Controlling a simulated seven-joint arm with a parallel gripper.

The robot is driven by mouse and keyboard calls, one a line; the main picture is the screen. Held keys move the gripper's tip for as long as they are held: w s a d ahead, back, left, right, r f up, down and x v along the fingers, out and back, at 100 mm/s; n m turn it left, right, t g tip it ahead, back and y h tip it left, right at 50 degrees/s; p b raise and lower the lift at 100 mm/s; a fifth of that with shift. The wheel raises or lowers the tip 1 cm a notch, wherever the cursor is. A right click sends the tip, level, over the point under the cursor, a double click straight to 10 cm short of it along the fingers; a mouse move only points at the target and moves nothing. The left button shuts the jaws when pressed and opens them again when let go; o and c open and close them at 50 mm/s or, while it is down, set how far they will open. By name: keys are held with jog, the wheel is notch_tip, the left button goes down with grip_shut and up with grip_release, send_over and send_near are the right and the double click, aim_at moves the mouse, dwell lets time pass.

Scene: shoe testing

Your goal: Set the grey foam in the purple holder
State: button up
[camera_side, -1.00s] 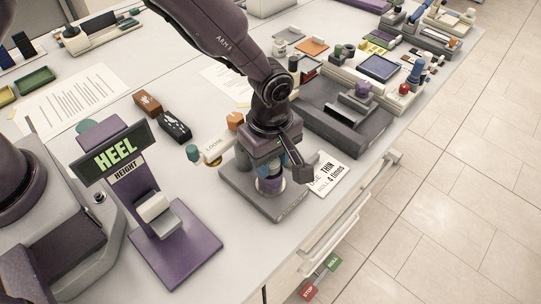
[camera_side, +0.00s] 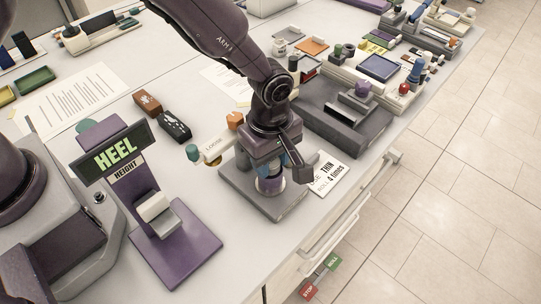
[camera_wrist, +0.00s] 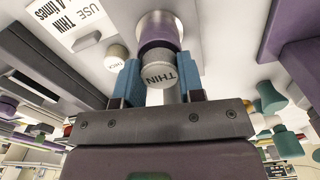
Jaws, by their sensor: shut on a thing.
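My gripper (camera_side: 272,167) points down over a grey base plate in the side view. In the wrist view its two blue fingers (camera_wrist: 160,66) are shut on a short grey cylinder marked THIN (camera_wrist: 160,76), which looks like the grey foam. A purple holder (camera_wrist: 157,34) with a pale round end shows just beyond the fingertips. In the side view a purple-banded piece (camera_side: 270,187) stands right below the fingers, on the base plate (camera_side: 290,207). The fingers hide much of the foam there, and I cannot tell whether it touches the holder.
A card reading THIN, 4 times (camera_side: 328,178) lies right of the base plate. A purple HEEL HEIGHT stand (camera_side: 180,250) is at the front left. A grey machine (camera_side: 340,118) stands behind right.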

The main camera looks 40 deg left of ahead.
jog(key=shift+f, duration=0.4)
jog(key=shift+r, duration=0.2)
jog(key=shift+r, duration=0.25)
jog(key=shift+w+a, duration=0.1)
dwell(0.5)
jog(key=shift+f, duration=0.45)
dwell(1.0)
jog(key=shift+r, duration=0.15)
jog(key=shift+r, duration=0.3)
